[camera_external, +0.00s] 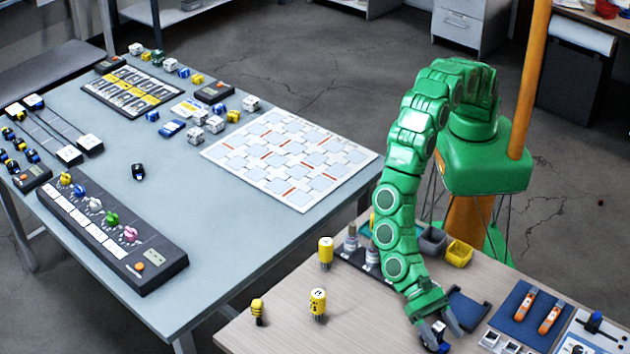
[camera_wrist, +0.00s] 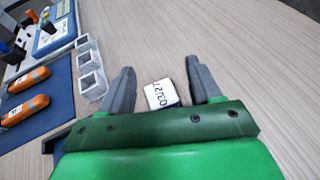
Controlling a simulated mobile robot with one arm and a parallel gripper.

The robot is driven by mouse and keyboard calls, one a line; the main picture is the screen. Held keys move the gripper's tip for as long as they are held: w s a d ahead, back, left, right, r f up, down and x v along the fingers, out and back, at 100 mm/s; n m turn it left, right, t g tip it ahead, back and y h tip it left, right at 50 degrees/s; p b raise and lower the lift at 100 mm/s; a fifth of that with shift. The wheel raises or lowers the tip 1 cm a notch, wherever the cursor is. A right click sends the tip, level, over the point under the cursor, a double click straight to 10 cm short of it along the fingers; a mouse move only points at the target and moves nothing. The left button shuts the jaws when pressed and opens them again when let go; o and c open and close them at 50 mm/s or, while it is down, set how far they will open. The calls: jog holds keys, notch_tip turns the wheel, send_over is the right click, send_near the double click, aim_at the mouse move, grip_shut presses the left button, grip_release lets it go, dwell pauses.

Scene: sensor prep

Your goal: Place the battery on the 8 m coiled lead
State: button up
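My gripper (camera_external: 447,340) is low over the wooden table at the lower right, pointing down. In the wrist view my gripper (camera_wrist: 160,68) is open. A small block with a white printed face (camera_wrist: 161,94), marked with what looks like a date, sits between the fingers, with a gap on each side. It may be the battery, but its full label is not readable. In the external view the fingers mostly hide it. I cannot make out an 8 m coiled lead in either view.
Orange-handled tools lie on a blue mat (camera_external: 518,332) right of my gripper, with small grey open boxes (camera_wrist: 90,68) between. Yellow-topped cylinders (camera_external: 318,302) stand to the left. A grey-blue table (camera_external: 210,230) holds a knob panel (camera_external: 150,262) and a patterned board (camera_external: 335,148).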

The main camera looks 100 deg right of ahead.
jog(key=shift+r, duration=0.1)
jog(key=shift+w+d+r, duration=0.1)
jog(key=shift+w+d, duration=0.05)
jog(key=shift+d, duration=0.05)
jog(key=v, duration=1.1)
jog(key=shift+d, duration=0.25)
jog(key=shift+w+r, duration=0.1)
jog(key=shift+w, duration=0.05)
